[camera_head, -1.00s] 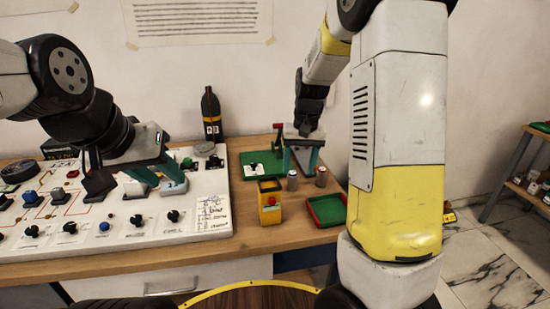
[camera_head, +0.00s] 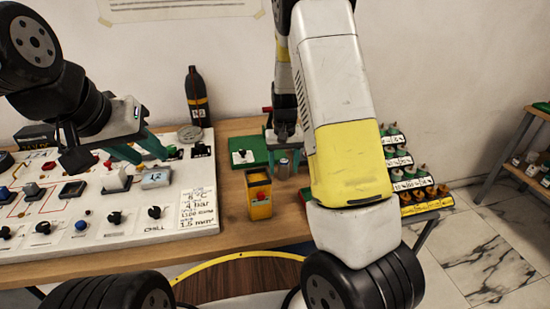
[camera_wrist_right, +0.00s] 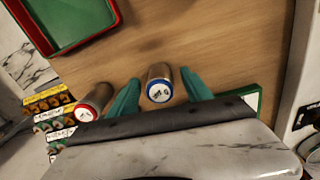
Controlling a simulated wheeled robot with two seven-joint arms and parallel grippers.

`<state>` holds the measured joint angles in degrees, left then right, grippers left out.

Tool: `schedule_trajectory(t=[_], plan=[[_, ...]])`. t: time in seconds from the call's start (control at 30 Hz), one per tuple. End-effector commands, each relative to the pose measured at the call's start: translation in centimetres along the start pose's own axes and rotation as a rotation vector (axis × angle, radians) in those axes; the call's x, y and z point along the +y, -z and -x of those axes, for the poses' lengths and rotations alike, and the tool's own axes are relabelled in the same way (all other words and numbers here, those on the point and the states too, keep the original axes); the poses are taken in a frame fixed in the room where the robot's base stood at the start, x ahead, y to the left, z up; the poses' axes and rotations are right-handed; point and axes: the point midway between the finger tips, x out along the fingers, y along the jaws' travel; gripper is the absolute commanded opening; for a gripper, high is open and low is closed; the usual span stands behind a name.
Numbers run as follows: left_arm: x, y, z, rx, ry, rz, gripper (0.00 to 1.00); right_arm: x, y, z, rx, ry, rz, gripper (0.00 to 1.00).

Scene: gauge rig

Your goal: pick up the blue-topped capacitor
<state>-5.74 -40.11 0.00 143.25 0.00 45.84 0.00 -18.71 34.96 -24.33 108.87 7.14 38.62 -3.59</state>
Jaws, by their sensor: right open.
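The blue-topped capacitor (camera_wrist_right: 159,85) is a silver cylinder with a blue rim around a white marked top. It stands between the two teal fingers of my right gripper (camera_wrist_right: 160,92), which are open with a gap on each side. In the head view the capacitor (camera_head: 284,167) shows below my right gripper (camera_head: 283,150), partly beside my arm. A red-topped capacitor (camera_wrist_right: 92,103) stands to its left in the wrist view, outside the fingers; my arm hides it in the head view. My left gripper (camera_head: 147,156) is open and empty above the white panel.
A red-rimmed green tray (camera_wrist_right: 75,22) lies at the wrist view's upper left. A yellow box with a red button (camera_head: 259,195) stands left of the capacitor. A stepped rack (camera_head: 402,175) stands right. The control panel (camera_head: 110,235) fills the left.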

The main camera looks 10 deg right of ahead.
Motion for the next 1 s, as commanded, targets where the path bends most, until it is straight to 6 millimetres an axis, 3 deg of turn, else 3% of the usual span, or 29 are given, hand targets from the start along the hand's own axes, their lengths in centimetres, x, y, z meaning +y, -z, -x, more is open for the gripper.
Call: schedule_trajectory(t=[0.3, 0.6, 0.87, 1.0], plan=[[0.0, 0.0, 0.0, 0.0, 0.0, 0.0, 0.36, 0.0, 0.0, -0.6, 0.001, 0.001, 0.0, 0.56], [0.0, 0.0, 0.0, 0.0, 0.0, 0.0, 0.36, 0.0, 0.0, -0.5, 0.001, 0.001, 0.0, 0.0], [0.0, 0.0, 0.0, 0.0, 0.0, 0.0, 0.36, 0.0, 0.1, -0.4, 0.002, 0.001, 0.0, 0.0], [0.0, 0.0, 0.0, 0.0, 0.0, 0.0, 0.36, 0.0, 0.1, 1.1, 0.006, 0.002, -0.001, 0.0]])
